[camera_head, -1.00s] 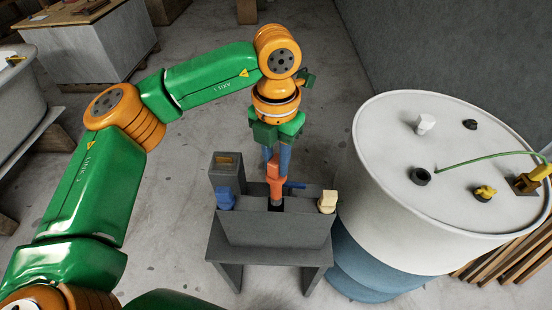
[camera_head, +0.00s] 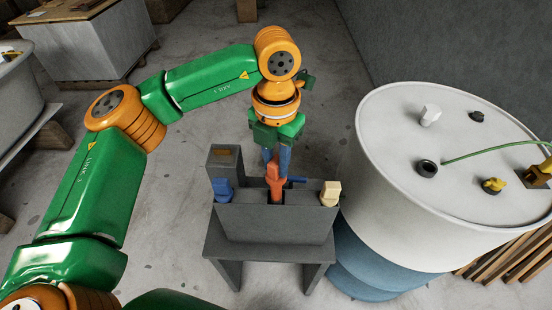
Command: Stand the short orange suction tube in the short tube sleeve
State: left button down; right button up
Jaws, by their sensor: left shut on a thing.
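My left gripper (camera_head: 277,162), with blue fingers, is shut on the short orange suction tube (camera_head: 274,180). It holds the tube upright over the middle of a dark grey rack (camera_head: 275,224). The tube's lower end is at the dark opening in the middle of the rack, which looks like the short tube sleeve. The end looks to be inside this opening, but the rack's front wall hides how deep. The fingers cover part of the tube's top. My right gripper is not in view.
Blue (camera_head: 222,190) and cream (camera_head: 330,193) pieces stand at the rack's left and right. A grey box with a square opening (camera_head: 225,160) rises at its back left. A large white-topped drum (camera_head: 390,150) with fittings and a green hose (camera_head: 490,153) stands close at the right.

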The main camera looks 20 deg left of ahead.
aim_at(276, 184)
pick_arm(q)
jog(key=shift+f+b, duration=3.05)
jog(key=shift+f, duration=0.7)
jog(key=c, duration=1.1)
grip_release()
jog(key=o, duration=0.5)
jog(key=shift+r, duration=0.15)
notch_tip(276, 184, up, 7)
